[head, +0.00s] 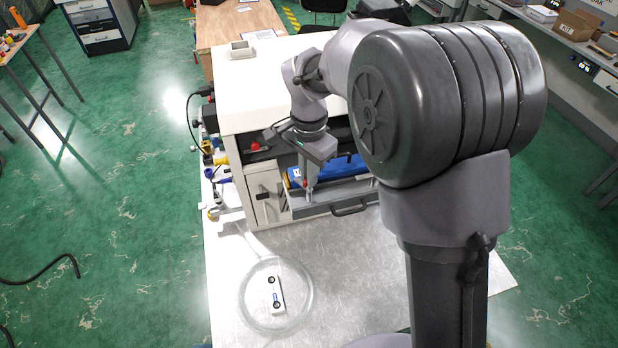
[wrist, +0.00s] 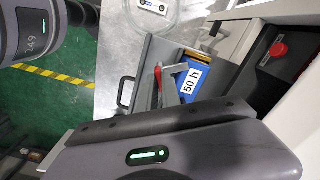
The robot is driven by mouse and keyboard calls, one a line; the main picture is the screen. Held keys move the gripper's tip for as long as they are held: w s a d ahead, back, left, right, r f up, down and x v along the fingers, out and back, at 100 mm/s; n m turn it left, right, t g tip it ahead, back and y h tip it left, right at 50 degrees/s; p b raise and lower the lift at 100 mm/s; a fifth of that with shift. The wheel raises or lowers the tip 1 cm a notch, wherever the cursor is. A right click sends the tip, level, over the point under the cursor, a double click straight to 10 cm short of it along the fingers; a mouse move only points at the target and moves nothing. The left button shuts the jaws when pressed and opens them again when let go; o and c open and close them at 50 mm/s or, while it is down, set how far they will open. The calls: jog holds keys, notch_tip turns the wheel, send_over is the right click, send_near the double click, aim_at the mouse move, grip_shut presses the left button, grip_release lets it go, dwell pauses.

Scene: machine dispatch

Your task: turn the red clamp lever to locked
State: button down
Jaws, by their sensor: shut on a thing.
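My gripper (head: 309,186) reaches down into the open front of the white machine, over a pulled-out grey drawer or tray (wrist: 148,62). In the wrist view its grey fingers (wrist: 165,85) are shut on a narrow red piece, which looks like the red clamp lever (wrist: 158,76). Only part of the lever shows, and a small red bit of it shows at the fingertips in the head view (head: 304,182). Beside the fingers lies a blue block (wrist: 190,82) with a white "50 h" label. The lever's pivot and exact angle are hidden.
A red mushroom button (wrist: 277,49) sits on a dark panel beside the bay; it also shows in the head view (head: 255,147). A drawer handle (head: 349,207) sticks out in front.

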jog(key=m+b, duration=0.3)
jog(key=m, duration=0.2)
jog(key=shift+m, duration=0.7)
jog(key=c, duration=1.5)
grip_release()
jog(key=shift+c, duration=0.2)
jog(key=shift+r, duration=0.1)
notch_tip(320, 180, up, 17)
jog(key=p, duration=0.3)
jog(key=shift+r+p, duration=0.2)
jog(key=shift+p, duration=0.15)
